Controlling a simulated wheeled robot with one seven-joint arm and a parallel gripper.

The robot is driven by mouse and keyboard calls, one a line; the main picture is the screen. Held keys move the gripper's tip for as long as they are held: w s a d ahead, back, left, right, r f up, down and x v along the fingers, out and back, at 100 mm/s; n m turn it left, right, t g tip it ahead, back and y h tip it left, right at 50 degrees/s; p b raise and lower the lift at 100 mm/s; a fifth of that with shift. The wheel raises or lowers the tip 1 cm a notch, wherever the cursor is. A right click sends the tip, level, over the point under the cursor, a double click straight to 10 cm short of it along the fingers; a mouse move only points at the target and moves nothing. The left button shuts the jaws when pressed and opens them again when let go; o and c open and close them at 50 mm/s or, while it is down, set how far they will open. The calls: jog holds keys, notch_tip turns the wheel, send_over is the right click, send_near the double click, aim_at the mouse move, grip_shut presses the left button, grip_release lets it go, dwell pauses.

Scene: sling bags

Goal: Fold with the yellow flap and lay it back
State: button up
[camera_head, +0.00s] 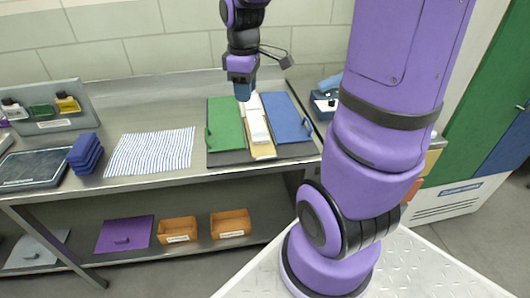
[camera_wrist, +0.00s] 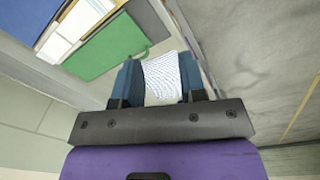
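The folding board lies on the bench, with a dark base (camera_head: 228,158), a green flap (camera_head: 224,124) at left and a blue flap (camera_head: 286,118) at right, both lying flat. The yellow flap (camera_head: 263,152) is in the middle, largely covered by a narrow white folded piece (camera_head: 256,122). My gripper (camera_head: 244,92) is over the back of the board, near the white piece's far end. In the wrist view its blue fingers (camera_wrist: 160,82) are apart, with a striped cloth (camera_wrist: 162,76) visible beyond the gap. The green flap also shows there (camera_wrist: 108,45).
The striped cloth (camera_head: 152,152) lies flat on the bench left of the board. Stacked blue cloths (camera_head: 85,153), a dark tray (camera_head: 32,170) and a bottle rack (camera_head: 45,108) stand further left. A blue box (camera_head: 325,103) is at right. Orange bins (camera_head: 231,223) sit on the lower shelf.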

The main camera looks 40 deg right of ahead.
jog(key=w+d+f+n+g+y, duration=0.1)
jog(key=d+f+n, duration=0.1)
jog(key=d+f, duration=0.35)
jog(key=w+d+f+n+g+y, duration=0.1)
jog(key=w+d+f+n+g, duration=0.15)
jog(key=f, duration=0.65)
send_near(265, 152)
jog(key=shift+t, duration=0.45)
jog(key=s+a+f, duration=0.4)
jog(key=s+f, duration=0.1)
jog(key=shift+s+a+f, duration=0.25)
jog(key=shift+s+f, duration=0.1)
grip_shut()
